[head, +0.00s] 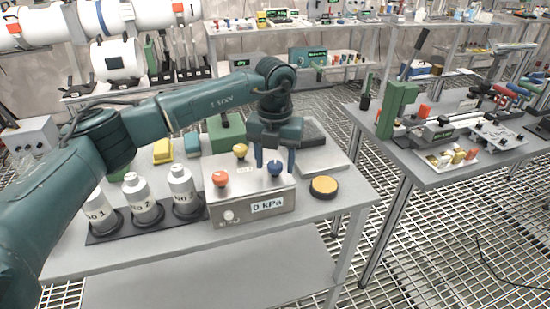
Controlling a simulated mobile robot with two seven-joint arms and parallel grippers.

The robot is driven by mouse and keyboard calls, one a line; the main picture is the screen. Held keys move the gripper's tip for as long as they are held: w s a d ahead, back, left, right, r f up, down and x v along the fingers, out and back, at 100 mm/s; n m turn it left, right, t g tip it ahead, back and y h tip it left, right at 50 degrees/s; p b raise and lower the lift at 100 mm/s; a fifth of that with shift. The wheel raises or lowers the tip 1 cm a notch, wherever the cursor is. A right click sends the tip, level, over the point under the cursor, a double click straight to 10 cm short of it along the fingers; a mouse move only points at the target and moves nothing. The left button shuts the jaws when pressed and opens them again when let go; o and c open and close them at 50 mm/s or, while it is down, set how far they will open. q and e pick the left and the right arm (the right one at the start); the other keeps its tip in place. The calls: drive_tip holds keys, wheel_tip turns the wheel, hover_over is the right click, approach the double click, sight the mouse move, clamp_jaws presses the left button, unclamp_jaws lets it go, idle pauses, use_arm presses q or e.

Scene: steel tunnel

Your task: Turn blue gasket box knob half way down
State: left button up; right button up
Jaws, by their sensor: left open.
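The gasket box (228,212) is a grey box on the near table, with a front display reading 0 kPa (269,204). On its top are a blue knob (275,168), an orange-red knob (220,179) and a yellow knob (240,150). My left gripper (274,164) points down over the box, with its two dark blue fingers apart on either side of the blue knob. I cannot tell whether the fingers touch the knob. My right gripper is not in view.
A yellow round button (323,186) sits just right of the box. Several labelled white bottles (141,196) stand in a dark rack (108,233) to the left. A second table (436,168) with tools and parts stands at the right, across a grated floor gap.

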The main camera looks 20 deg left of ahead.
use_arm(q)
drive_tip(key=shift+c, duration=0.2)
drive_tip(key=c, duration=0.9)
drive_tip(key=shift+c, duration=0.2)
drive_tip(key=shift+m, duration=0.3)
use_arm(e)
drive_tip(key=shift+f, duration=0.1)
use_arm(q)
drive_tip(key=shift+m+b, duration=0.35)
drive_tip(key=shift+m, duration=0.45)
drive_tip(key=m, duration=0.4)
drive_tip(key=shift+b, duration=0.4)
drive_tip(key=m, duration=0.4)
drive_tip(key=shift+b, duration=0.3)
drive_tip(key=shift+m, duration=1.8)
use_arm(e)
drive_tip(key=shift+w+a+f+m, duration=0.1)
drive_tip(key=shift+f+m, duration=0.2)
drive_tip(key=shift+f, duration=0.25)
